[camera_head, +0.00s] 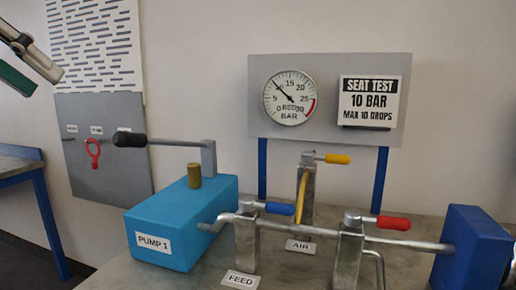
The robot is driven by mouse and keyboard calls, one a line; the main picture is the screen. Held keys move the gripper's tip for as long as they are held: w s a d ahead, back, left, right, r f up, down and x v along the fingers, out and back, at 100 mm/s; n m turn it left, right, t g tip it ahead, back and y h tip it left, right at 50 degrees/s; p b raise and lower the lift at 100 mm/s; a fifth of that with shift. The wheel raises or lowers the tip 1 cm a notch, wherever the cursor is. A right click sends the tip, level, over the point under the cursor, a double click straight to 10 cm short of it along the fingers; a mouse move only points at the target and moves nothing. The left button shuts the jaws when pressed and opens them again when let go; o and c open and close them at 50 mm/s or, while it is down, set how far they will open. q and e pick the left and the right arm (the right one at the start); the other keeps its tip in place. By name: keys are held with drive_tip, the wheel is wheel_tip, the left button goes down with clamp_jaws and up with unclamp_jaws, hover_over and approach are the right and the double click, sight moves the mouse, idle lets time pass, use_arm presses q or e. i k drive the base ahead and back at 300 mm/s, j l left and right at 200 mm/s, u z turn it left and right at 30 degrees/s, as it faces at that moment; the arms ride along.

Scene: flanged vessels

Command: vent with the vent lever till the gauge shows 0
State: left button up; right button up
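The round gauge (290,98) on the grey backboard has its needle pointing up and left, at about 10 bar. A red-handled lever (388,222) sits on a metal valve post at the right, its handle pointing right; no vent label is readable on it. A yellow-handled lever (333,158) tops the post behind the AIR label. A blue-handled lever (280,208) tops the post by the FEED label. My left gripper (45,87) is at the top left, far from the levers, its fingers apart with nothing seen between them. My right gripper is not in view.
A blue PUMP 1 box (180,222) with a black-gripped pump handle (130,140) stands on the bench at left. A blue flanged block (473,250) is at the right end of the pipe. A SEAT TEST sign (368,100) reads 10 BAR. A red hook (93,153) hangs on a grey panel.

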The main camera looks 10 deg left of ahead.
sight(354, 218)
drive_tip(key=k+j, duration=0.2)
drive_tip(key=k, duration=0.25)
drive_tip(key=k+j, duration=0.15)
drive_tip(key=k, duration=0.3)
